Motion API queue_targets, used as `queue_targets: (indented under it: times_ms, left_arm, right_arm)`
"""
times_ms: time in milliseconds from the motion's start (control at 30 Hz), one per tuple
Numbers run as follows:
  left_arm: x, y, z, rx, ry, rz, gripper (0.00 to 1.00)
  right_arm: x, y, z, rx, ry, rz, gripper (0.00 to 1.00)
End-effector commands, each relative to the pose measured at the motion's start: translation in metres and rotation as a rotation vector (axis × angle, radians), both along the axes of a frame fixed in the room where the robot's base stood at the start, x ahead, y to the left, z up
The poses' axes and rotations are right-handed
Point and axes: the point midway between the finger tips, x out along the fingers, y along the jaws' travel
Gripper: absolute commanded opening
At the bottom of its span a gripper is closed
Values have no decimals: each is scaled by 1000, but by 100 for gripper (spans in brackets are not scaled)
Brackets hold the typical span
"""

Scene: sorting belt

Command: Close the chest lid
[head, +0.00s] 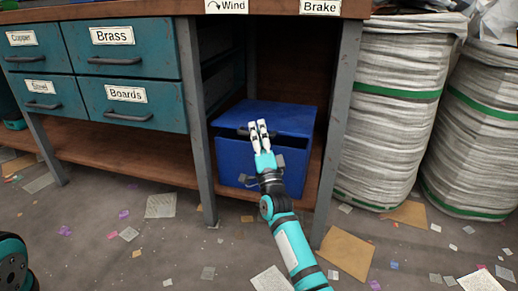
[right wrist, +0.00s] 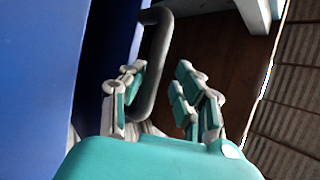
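The blue chest (head: 229,163) sits on the low shelf under the workbench. Its lid (head: 288,114) is nearly down, with a dark gap between the lid's front edge and the body. A dark handle (head: 238,131) is at the lid's front. My right gripper (head: 257,125) is at the lid's front edge, hiding part of the handle. In the right wrist view the curved handle (right wrist: 158,55) runs down between the parted fingers of the right gripper (right wrist: 160,88); I cannot tell whether a finger touches it. My left gripper is out of view.
A grey bench leg (head: 196,125) stands left of the chest and another (head: 339,125) right of it. Labelled teal drawers (head: 125,60) are at the left. Large white sacks (head: 388,110) stand at the right. Paper scraps litter the floor.

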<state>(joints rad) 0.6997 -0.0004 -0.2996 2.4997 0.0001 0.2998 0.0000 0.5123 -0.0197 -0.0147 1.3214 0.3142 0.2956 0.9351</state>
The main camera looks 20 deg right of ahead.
Motion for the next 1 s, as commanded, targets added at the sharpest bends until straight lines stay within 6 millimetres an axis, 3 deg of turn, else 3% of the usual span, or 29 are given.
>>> queue_targets:
  times_ms: [33,200,467,1000]
  left_arm:
    - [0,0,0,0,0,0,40]
    - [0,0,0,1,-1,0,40]
    - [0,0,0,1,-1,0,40]
    - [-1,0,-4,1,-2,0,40]
  right_arm:
    - [-1,2,11,2,-11,1,25]
    - [-1,2,26,1,-13,2,25]
    - [-2,3,31,0,-18,3,25]
    - [-17,-4,4,0,-14,-1,25]
